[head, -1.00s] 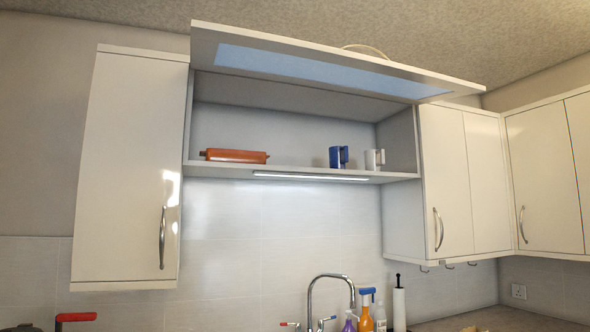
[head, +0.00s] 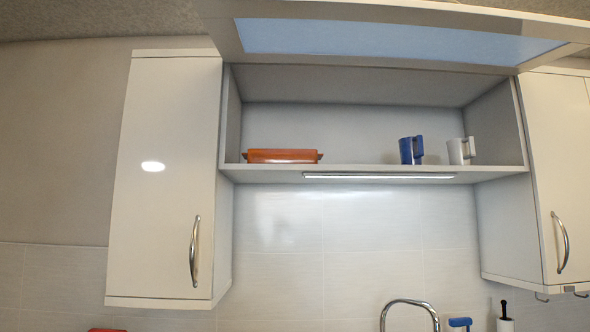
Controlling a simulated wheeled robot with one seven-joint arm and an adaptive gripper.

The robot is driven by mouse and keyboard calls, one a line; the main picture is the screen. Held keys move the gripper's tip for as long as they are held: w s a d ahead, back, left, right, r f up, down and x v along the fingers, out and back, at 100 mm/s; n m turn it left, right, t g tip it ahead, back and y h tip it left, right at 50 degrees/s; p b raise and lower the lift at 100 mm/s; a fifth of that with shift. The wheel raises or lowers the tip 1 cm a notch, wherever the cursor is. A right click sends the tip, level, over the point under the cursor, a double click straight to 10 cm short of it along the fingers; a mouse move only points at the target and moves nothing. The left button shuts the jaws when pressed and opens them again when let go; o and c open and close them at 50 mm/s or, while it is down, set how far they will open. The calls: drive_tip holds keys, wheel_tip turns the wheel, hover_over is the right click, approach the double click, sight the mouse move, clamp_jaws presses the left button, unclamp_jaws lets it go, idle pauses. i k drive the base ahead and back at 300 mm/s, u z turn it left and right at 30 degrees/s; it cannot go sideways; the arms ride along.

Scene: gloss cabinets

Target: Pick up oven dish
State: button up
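The orange-red oven dish (head: 283,156) sits on the left part of the open wall cabinet's shelf (head: 370,170) in the head view. It is low and long, with a small handle at each end. The cabinet's lift-up door (head: 390,40) with a bluish glass panel is raised above the opening. Nothing touches the dish. My gripper is not in view.
A blue mug (head: 410,150) and a white mug (head: 458,151) stand on the same shelf to the right. Closed cabinets flank the opening, left (head: 165,180) and right (head: 560,180). A tap (head: 408,303) rises below.

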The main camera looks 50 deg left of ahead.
sight(253, 156)
drive_tip(key=u, duration=0.5)
drive_tip(key=i, duration=0.95)
drive_tip(key=u, duration=0.9)
